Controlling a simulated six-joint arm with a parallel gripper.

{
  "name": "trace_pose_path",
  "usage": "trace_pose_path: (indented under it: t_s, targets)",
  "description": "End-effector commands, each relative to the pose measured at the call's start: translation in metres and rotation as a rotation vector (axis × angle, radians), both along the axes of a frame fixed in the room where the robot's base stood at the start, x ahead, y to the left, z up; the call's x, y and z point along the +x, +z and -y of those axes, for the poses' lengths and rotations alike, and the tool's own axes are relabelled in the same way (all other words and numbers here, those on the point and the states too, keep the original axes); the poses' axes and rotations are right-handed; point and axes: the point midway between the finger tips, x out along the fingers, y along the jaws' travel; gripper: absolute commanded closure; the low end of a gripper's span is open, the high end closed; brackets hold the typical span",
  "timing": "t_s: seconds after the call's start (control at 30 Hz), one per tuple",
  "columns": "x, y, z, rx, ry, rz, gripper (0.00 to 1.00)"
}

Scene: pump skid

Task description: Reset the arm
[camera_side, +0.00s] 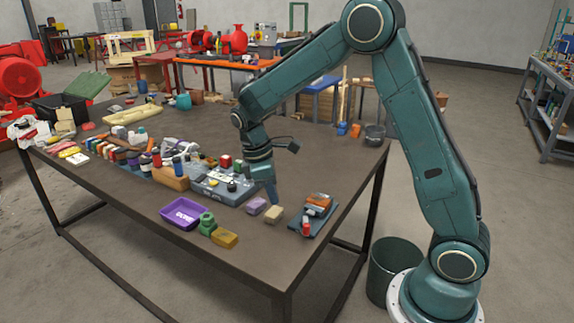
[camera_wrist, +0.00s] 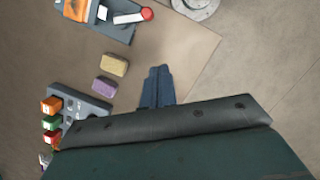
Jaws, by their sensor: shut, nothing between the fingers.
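My gripper (camera_side: 272,196) hangs pointing down above the table (camera_side: 150,218), near its front middle. In the wrist view its fingers (camera_wrist: 157,84) are together, with nothing between them. The teal arm reaches over the table from the right. A purple block (camera_side: 256,206) and a tan block (camera_side: 274,214) lie just in front of the gripper. In the wrist view the purple block (camera_wrist: 104,87) and the yellowish block (camera_wrist: 114,65) are left of the fingers, apart from them.
A grey control panel (camera_side: 222,190) sits close left of the gripper. A purple tray (camera_side: 183,213), a green part (camera_side: 207,224) and a yellow block (camera_side: 225,238) are at the front. A blue-grey tray (camera_side: 312,224) holds orange and red items. The table's right back is mostly clear.

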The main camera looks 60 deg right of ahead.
Motion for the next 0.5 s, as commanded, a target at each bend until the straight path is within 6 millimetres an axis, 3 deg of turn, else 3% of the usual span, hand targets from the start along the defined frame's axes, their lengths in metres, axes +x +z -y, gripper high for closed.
trace_pose_path:
  t_s: [0.17,0.5]
  targets:
    - [-0.006,0.015,-0.002,-0.001,-0.025,0.035,1.0]
    - [-0.039,0.069,-0.012,0.011,-0.136,0.178,1.0]
